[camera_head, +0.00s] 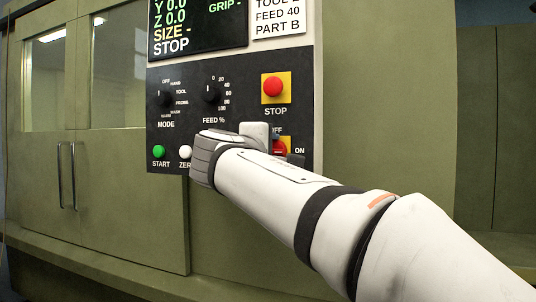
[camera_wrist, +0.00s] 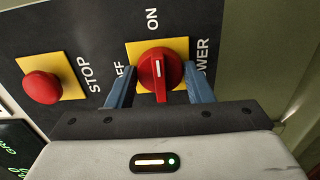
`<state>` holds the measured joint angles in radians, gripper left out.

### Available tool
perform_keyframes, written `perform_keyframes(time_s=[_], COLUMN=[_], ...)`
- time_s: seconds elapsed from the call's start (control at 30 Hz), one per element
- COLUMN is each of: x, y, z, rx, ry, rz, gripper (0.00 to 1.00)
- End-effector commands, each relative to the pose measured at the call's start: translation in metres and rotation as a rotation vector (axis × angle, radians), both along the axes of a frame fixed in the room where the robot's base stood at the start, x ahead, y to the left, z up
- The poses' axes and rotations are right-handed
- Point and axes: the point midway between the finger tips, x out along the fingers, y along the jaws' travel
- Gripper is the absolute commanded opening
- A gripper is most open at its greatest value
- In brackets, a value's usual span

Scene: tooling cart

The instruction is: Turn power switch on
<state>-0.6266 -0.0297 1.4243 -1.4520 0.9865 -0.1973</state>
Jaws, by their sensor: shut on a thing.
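The power switch is a red rotary knob on a yellow plate, seen in the wrist view (camera_wrist: 160,72) and partly behind my gripper in the head view (camera_head: 280,147). Its white mark runs up and down in the wrist view, in line with the ON label at the top; the OFF label is on the left, partly covered by a finger. My gripper (camera_wrist: 160,90) has its blue fingers on both sides of the knob and is shut on it. In the head view my gripper and arm hide part of the switch plate.
A red STOP button (camera_head: 273,86) on a yellow plate sits just above the switch, and also shows in the wrist view (camera_wrist: 42,87). MODE dial (camera_head: 165,98), FEED dial (camera_head: 211,95), green START button (camera_head: 158,151) and white ZERO button (camera_head: 185,152) are to the left.

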Motion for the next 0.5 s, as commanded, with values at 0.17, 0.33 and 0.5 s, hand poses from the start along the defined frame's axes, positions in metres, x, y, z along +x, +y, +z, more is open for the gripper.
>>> perform_keyframes(time_s=[0.17,0.33,0.5], x=[0.0000,0.0000,0.0000], y=[0.0006,0.0003,0.0000], z=[0.0020,0.0016,0.0010], rx=[0.000,0.000,0.000], ry=[-0.005,-0.003,-0.002], rz=[0.004,0.002,0.001], gripper=[0.24,0.60,0.68])
